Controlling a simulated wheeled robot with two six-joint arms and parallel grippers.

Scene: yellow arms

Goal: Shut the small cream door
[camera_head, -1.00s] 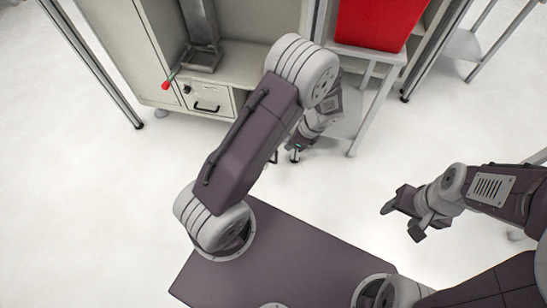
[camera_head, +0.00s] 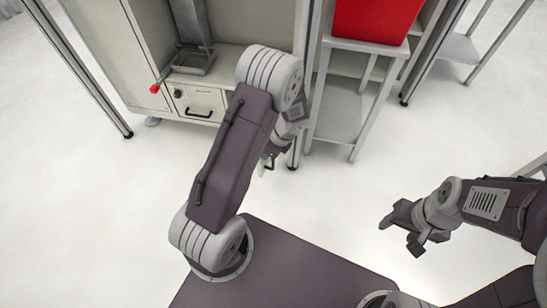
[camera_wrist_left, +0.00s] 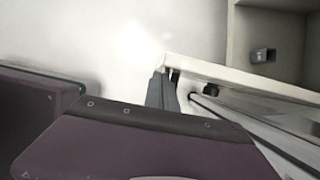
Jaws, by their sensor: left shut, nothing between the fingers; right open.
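A small cream front (camera_head: 200,103) with a black handle and a dark round knob is low on the cabinet in the head view. I cannot tell there whether it stands ajar. In the left wrist view a cream panel (camera_wrist_left: 235,78) is seen nearly edge-on beside an open compartment; it may be the small door. My left gripper (camera_head: 268,164) is shut and empty, low at the right of the cabinet and partly hidden by my arm. Its grey fingers (camera_wrist_left: 162,92) are close to the panel's end; contact is unclear. My right gripper (camera_head: 402,230) is open and empty over the floor.
The cream cabinet (camera_head: 150,60) holds a grey metal device (camera_head: 193,60); a red-tipped lever (camera_head: 155,88) is at its left. A red bin (camera_head: 375,20) sits on a grey stand (camera_head: 340,122) at the right. White floor (camera_head: 340,200) between my arms is clear.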

